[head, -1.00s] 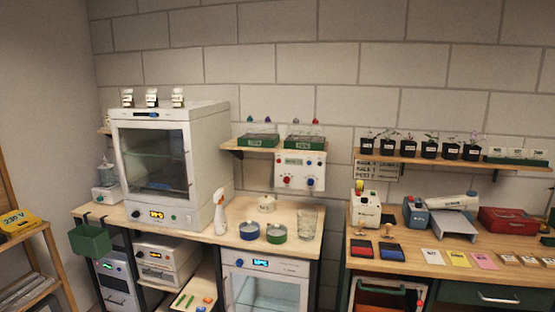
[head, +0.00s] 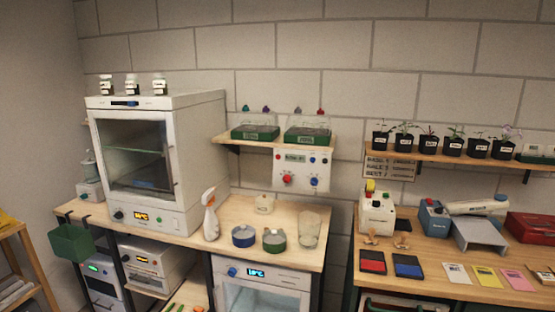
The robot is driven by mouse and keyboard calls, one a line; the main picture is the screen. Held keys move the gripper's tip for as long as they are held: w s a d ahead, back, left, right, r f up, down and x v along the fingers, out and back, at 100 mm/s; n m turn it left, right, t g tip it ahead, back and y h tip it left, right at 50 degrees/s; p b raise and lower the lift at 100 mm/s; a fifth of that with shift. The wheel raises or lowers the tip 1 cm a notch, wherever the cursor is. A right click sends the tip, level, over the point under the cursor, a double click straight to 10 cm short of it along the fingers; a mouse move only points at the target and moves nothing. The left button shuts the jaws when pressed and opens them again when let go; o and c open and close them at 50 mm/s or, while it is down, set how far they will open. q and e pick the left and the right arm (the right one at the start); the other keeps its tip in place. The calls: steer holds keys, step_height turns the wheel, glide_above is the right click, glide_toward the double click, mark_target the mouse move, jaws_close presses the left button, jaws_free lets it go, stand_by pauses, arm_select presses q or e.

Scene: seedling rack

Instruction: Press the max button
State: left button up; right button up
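No button can be read as "max" at this distance. A white control panel (head: 301,170) hangs on the wall under the small shelf. It has a grey display, red and blue knobs or buttons, and labels too small to read. The white incubator (head: 150,160) on the left bench has an orange display, a black knob and a small green button below its glass door. A white device (head: 377,214) with a yellow and a red part on top stands on the right bench. Neither of my grippers shows in the head view.
The left bench (head: 283,238) carries a spray bottle (head: 210,215), blue and green tape rolls and a glass beaker (head: 310,230). A green bin (head: 72,241) hangs at its left end. The right bench holds ink pads, cards and a red box (head: 533,227). Potted seedlings stand on the right shelf.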

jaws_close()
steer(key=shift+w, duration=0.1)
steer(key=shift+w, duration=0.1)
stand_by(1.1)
